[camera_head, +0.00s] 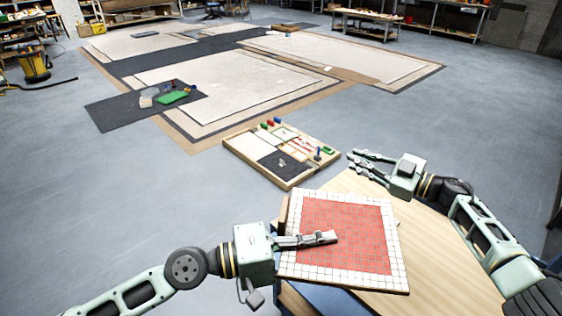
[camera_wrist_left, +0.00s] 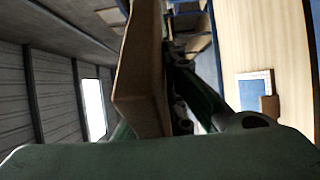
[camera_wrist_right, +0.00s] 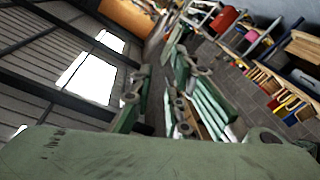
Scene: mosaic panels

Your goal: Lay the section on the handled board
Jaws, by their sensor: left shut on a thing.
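The section (camera_head: 347,235) is a square red mosaic panel with a white tile border and brown edge. My left gripper (camera_head: 320,239) is shut on its left side, one finger lying over the tiles. The left wrist view shows the panel's brown edge (camera_wrist_left: 143,85) between the fingers. The panel is over the near part of a pale wooden table (camera_head: 445,250); I cannot tell whether it touches it. My right gripper (camera_head: 352,163) is open and empty beyond the table's far edge; its fingers (camera_wrist_right: 158,105) stand apart. I cannot make out the handled board for certain.
A wooden-framed tray (camera_head: 232,147) with small coloured items lies on the floor beyond the table. Large pale mosaic panels (camera_head: 225,85) and a dark mat (camera_head: 115,112) cover the floor behind. The table's right part is clear. Shelves line the far wall.

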